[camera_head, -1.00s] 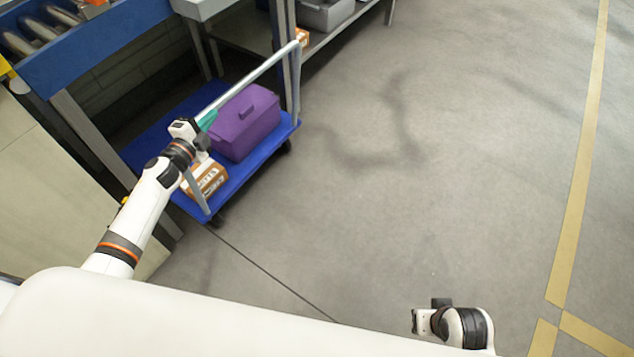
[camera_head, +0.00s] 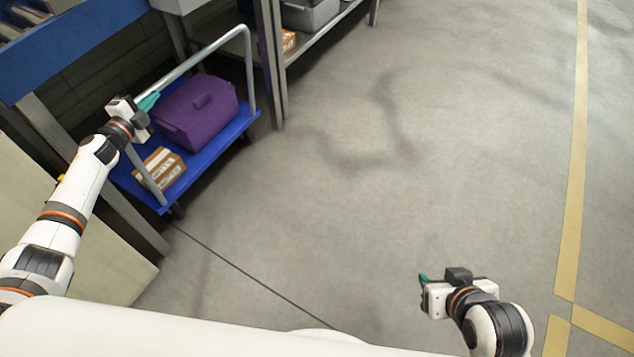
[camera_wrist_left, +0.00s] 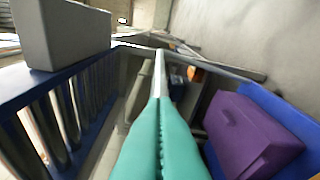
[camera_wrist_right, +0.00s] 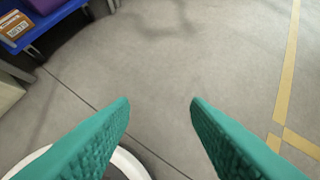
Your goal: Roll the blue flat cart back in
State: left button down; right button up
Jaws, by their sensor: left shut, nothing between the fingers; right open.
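The blue flat cart (camera_head: 216,146) stands at the left in the head view, partly under the blue-edged conveyor. Its pale tubular handle (camera_head: 208,50) rises above the deck. A purple box (camera_head: 200,112) and a brown-and-white carton (camera_head: 160,168) sit on the deck. My left gripper (camera_head: 148,102) is shut and empty at the handle; I cannot tell whether its fingers touch the bar. In the left wrist view its teal fingers (camera_wrist_left: 161,145) are together, in line with the handle bar (camera_wrist_left: 160,75). My right gripper (camera_head: 424,282) is open and empty over bare floor, far from the cart.
The blue conveyor frame (camera_head: 75,48) and its grey legs (camera_head: 80,165) stand beside the cart. A metal shelf post (camera_head: 272,75) is close to the cart's far end. The floor (camera_head: 400,170) to the right is clear, with yellow tape (camera_head: 577,150).

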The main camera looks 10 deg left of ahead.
pick_arm(q)
jog(key=shift+w+a+r, duration=0.1)
jog(key=shift+a+r, duration=0.05)
jog(key=shift+a, duration=0.1)
pick_arm(e)
jog(key=shift+w+a+r+t, duration=0.3)
jog(key=shift+w+t, duration=0.1)
jog(key=shift+w, duration=0.15)
pick_arm(q)
jog(key=shift+a+r, duration=0.1)
pick_arm(e)
jog(key=shift+d, duration=0.1)
